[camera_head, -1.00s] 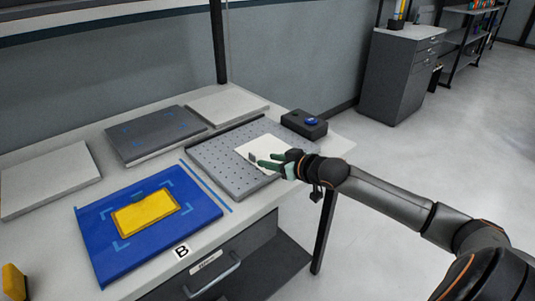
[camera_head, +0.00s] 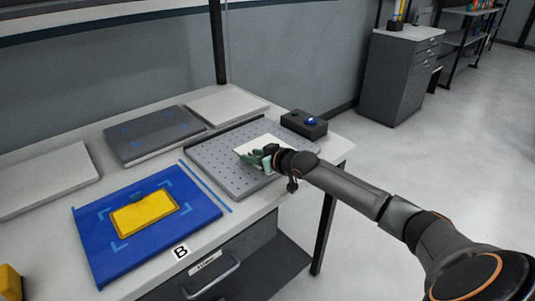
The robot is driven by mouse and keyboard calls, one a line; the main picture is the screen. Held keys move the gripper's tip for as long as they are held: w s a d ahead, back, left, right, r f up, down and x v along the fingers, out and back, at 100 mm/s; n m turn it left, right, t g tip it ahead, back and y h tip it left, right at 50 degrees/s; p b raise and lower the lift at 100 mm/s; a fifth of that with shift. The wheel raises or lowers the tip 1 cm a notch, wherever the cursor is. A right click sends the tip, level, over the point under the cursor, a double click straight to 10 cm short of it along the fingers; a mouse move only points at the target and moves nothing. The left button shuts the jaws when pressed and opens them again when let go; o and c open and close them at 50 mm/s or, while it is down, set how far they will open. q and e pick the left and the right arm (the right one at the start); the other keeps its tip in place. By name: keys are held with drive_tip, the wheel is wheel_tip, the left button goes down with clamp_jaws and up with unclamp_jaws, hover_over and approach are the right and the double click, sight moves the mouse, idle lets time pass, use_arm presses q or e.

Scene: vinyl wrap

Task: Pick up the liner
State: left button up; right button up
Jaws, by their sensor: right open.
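A thin white sheet (camera_head: 253,146), which looks like the liner, lies on the grey perforated plate (camera_head: 213,155) at the right part of the workbench. My right gripper (camera_head: 257,159), with greenish fingers, is open over the sheet's front part. The fingers and wrist hide part of the sheet. I cannot tell whether the fingertips touch it. My left gripper is not in view.
A blue mat (camera_head: 100,248) with a yellow panel (camera_head: 145,213) lies in front. A dark grey pad (camera_head: 150,136), pale boards (camera_head: 228,106) and a black box with a blue button (camera_head: 304,124) stand around. The bench's right edge drops to open floor.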

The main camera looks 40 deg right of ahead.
clamp_jaws()
idle(0.3)
idle(1.1)
